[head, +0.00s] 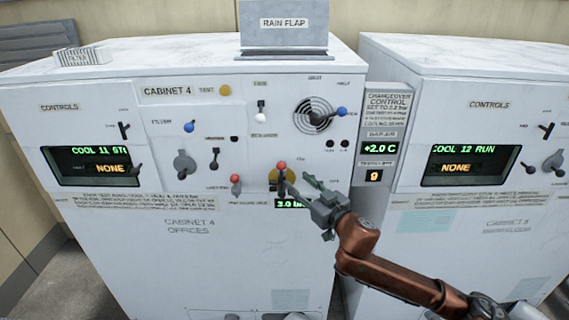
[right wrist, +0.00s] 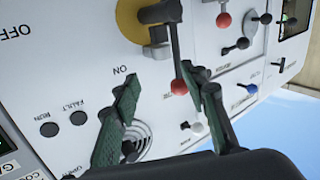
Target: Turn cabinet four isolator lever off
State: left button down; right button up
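The cabinet four isolator lever (head: 281,167) is a dark handle with a red ball, on a yellow disc on the Cabinet 4 front. It stands roughly upright, ball toward the ON mark. In the right wrist view its red ball (right wrist: 179,87) lies between the finger lines, close to the right-hand finger; I cannot tell whether they touch. The yellow disc (right wrist: 133,22) shows there, with OFF off to its left. My right gripper (head: 295,177) is open at the lever; its fingertips in the right wrist view (right wrist: 165,80) are well apart. My left gripper is not in view.
A fan grille (head: 316,115) and blue knob (head: 342,112) are above. A second cabinet (head: 470,215) stands to the right, past a narrow changeover panel (head: 385,140).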

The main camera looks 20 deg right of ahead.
aim_at(283, 168)
notch_tip(283, 168, up, 4)
jog(key=s+a+y, duration=0.1)
jog(key=s+a, duration=0.1)
jog(key=shift+n, duration=0.3)
jog(key=p+x, duration=0.1)
jog(key=x, duration=0.6)
jog(key=shift+p, duration=0.4)
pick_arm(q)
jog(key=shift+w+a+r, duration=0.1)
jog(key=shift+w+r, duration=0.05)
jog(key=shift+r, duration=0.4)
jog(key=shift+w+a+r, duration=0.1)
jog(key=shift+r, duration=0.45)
pick_arm(e)
jog(key=shift+w+f, duration=0.15)
jog(key=shift+w, duration=0.25)
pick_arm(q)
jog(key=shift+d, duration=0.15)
pick_arm(e)
grip_shut()
